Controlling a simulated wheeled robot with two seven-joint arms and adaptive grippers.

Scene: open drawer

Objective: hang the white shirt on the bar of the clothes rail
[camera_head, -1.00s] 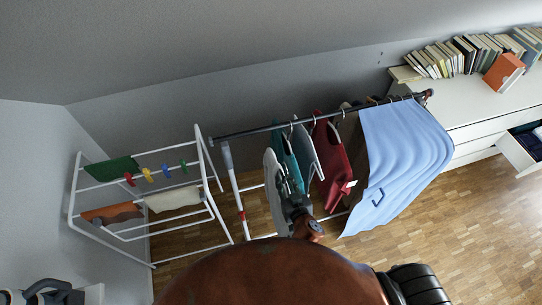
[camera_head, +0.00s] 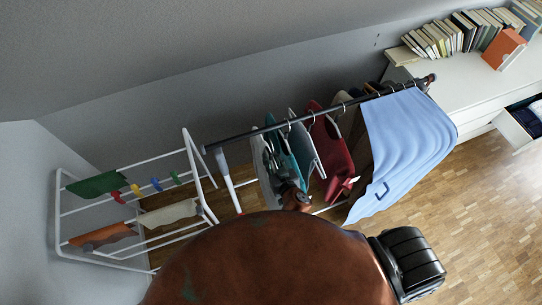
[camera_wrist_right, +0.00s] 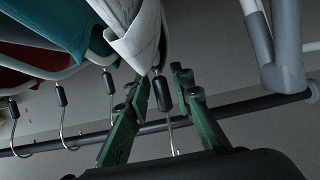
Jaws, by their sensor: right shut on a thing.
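The white shirt (camera_head: 261,169) hangs at the left end of the row of clothes, left of a teal garment, its top close to the bar (camera_head: 232,138). In the right wrist view its white collar (camera_wrist_right: 138,38) shows at the top. My right gripper (camera_wrist_right: 162,90) is shut on the black neck of the shirt's hanger, between its green fingers. The metal hook (camera_wrist_right: 171,134) reaches to the bar (camera_wrist_right: 239,108); I cannot tell whether it rests over it. In the head view the gripper is mostly hidden among the clothes. My left gripper is not in view.
Right of the shirt hang a teal garment (camera_head: 285,150), a grey one (camera_head: 305,143), a red one (camera_head: 330,150) and a blue cloth (camera_head: 405,145). A white drying rack (camera_head: 62,215) stands at left. A dresser with books (camera_head: 440,40) and an open drawer (camera_head: 517,130) is at right.

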